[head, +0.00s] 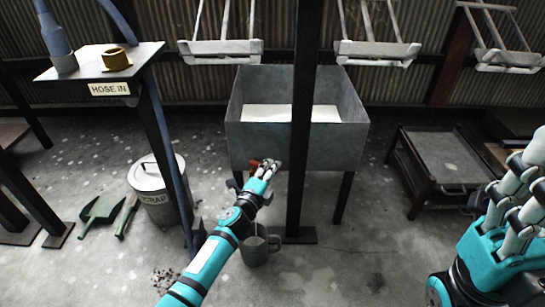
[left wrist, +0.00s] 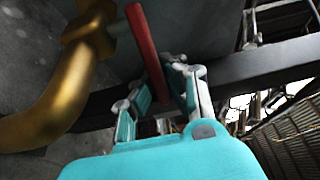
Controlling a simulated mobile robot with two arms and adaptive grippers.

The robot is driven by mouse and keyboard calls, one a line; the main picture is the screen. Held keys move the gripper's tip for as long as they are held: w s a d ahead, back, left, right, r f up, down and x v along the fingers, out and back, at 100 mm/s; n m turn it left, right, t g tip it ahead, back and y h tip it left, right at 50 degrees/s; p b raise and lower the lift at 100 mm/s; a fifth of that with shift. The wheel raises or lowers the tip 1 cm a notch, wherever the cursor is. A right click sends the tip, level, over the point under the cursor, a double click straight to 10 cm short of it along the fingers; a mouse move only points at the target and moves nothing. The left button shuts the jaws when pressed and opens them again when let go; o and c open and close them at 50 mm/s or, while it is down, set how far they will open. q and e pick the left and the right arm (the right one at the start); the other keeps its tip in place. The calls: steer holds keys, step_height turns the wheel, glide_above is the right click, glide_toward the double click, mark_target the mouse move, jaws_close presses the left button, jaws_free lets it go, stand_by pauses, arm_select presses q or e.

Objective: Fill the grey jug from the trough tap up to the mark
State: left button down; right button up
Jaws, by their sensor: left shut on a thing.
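My left gripper (head: 265,168) is at the front of the grey metal trough (head: 252,137). In the left wrist view my left gripper (left wrist: 165,98) is shut on the red tap handle (left wrist: 148,50), next to the brass tap (left wrist: 82,62). The grey jug (head: 256,251) stands upright on the floor under the trough's front, partly hidden by my left arm. A thin pale streak shows above its mouth; I cannot tell if it is water. The mark and level cannot be made out. My right gripper (head: 520,205) is at the right edge, empty, its fingertips cut off.
A dark post (head: 305,110) stands in front of the trough. A scrap bin (head: 158,190), dustpan (head: 102,208) and small stand (head: 100,65) are at left. A low rack (head: 440,160) is at right. Hangers (head: 220,48) hang above. The floor front right is clear.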

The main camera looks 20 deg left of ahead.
arm_select(q)
steer(key=shift+s+m+h, duration=0.2)
steer(key=shift+m+h, duration=0.2)
steer(key=shift+h, duration=0.2)
steer(key=c, duration=1.4)
jaws_free()
steer(key=shift+o, duration=0.2)
steer(key=shift+s, duration=0.1)
steer(key=v, duration=1.1)
steer(key=shift+s, duration=0.35)
steer(key=shift+a+r, duration=0.1)
